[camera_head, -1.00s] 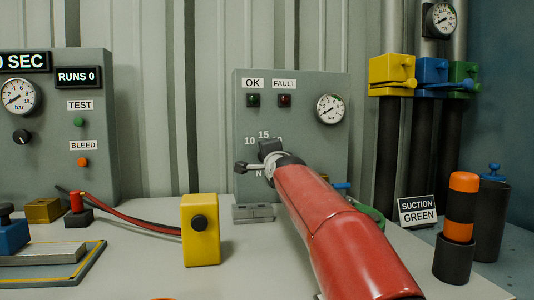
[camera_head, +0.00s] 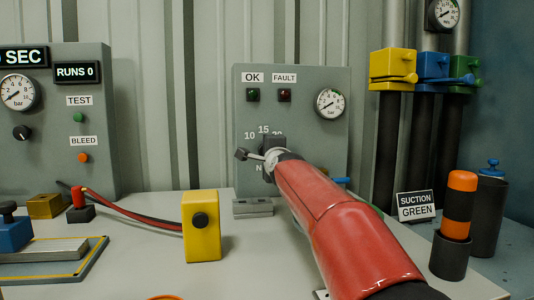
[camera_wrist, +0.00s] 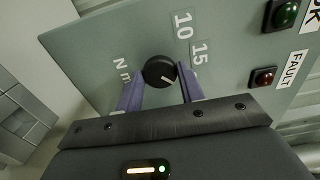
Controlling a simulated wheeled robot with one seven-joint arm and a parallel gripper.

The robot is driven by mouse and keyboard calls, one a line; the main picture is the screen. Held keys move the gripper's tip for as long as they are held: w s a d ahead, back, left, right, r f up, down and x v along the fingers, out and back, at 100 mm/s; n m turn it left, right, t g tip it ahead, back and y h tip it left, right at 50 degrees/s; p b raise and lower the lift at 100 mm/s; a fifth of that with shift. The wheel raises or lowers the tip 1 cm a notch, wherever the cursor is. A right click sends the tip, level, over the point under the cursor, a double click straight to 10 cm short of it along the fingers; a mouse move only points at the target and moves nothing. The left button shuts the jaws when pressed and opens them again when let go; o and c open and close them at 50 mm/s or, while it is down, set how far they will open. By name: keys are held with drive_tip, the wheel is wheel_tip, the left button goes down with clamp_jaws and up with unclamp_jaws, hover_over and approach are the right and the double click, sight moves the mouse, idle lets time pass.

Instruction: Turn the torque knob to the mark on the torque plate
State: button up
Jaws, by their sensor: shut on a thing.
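The torque knob (camera_wrist: 160,71) is round and black with a white pointer line. In the wrist view the line points to the lower right. My gripper (camera_wrist: 160,86) is shut on the knob, one purple finger on each side. The grey torque plate (camera_wrist: 95,50) bears the figures 10 and 15 and the letters N m; a further figure is partly hidden by a finger. In the head view my gripper (camera_head: 273,146) is at the front of the plate (camera_head: 300,130) and hides the knob. I cannot make out the mark.
A green OK lamp (camera_head: 253,95), a red FAULT lamp (camera_head: 285,95) and a gauge (camera_head: 330,103) are on the same panel. A yellow block (camera_head: 202,235) stands on the bench to the left. An orange and black cylinder (camera_head: 460,205) stands at the right.

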drive_tip(key=o, duration=1)
drive_tip(key=shift+s, duration=0.15)
drive_tip(key=v, duration=0.7)
drive_tip(key=shift+s+d, duration=0.2)
drive_tip(key=shift+s, duration=0.1)
